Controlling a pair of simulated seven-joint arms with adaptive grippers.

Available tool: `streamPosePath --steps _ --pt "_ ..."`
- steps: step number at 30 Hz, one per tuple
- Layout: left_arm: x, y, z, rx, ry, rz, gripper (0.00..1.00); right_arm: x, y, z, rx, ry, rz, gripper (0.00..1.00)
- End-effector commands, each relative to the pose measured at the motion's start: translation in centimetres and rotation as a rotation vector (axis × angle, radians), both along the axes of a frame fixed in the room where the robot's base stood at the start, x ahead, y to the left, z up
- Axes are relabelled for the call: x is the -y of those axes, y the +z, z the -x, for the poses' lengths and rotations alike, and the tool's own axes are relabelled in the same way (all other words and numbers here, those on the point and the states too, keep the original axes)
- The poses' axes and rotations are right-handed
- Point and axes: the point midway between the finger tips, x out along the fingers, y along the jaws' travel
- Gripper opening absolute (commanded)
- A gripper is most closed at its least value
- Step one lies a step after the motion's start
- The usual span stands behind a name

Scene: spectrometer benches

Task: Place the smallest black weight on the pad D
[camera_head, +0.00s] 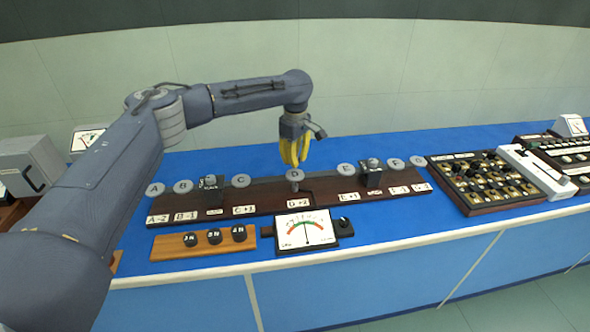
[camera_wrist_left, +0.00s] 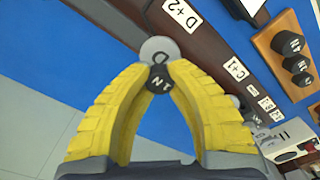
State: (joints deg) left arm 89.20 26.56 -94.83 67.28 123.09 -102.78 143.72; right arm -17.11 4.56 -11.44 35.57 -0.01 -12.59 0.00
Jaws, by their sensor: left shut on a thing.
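My left gripper (camera_head: 294,160) has yellow fingers and is above the round grey pad D (camera_head: 295,175) at the middle of the dark beam. In the left wrist view its fingertips (camera_wrist_left: 159,76) are shut on a small black weight (camera_wrist_left: 159,80) that seems to be marked 1N. The weight partly covers pad D (camera_wrist_left: 156,46) there. Whether the weight touches the pad cannot be told. The fingers hide the weight in the head view. My right gripper is not in view.
Three black weights (camera_head: 214,237) stand on a wooden tray (camera_head: 171,246) at front left. A dial meter (camera_head: 304,231) stands before the beam (camera_head: 262,199). Other lettered pads, such as C (camera_head: 241,180) and E (camera_head: 346,170), flank pad D. A knobbed board (camera_head: 485,184) is at right.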

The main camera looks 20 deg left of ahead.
Motion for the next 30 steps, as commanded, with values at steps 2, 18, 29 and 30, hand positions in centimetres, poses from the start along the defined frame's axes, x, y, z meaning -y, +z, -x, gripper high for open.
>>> streamPosePath --steps 2,18,29,30 --pt "0.0 -0.2 0.0 0.001 0.0 0.0 0.0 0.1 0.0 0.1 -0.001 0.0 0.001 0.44" --pt "0.0 -4.3 0.0 0.001 0.0 0.0 0.0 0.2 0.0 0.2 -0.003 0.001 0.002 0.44" --pt "0.0 -4.6 0.0 0.001 0.0 0.0 0.24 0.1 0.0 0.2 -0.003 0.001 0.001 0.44" --pt "0.0 -4.6 0.0 0.001 0.0 0.0 0.28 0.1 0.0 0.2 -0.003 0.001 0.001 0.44"
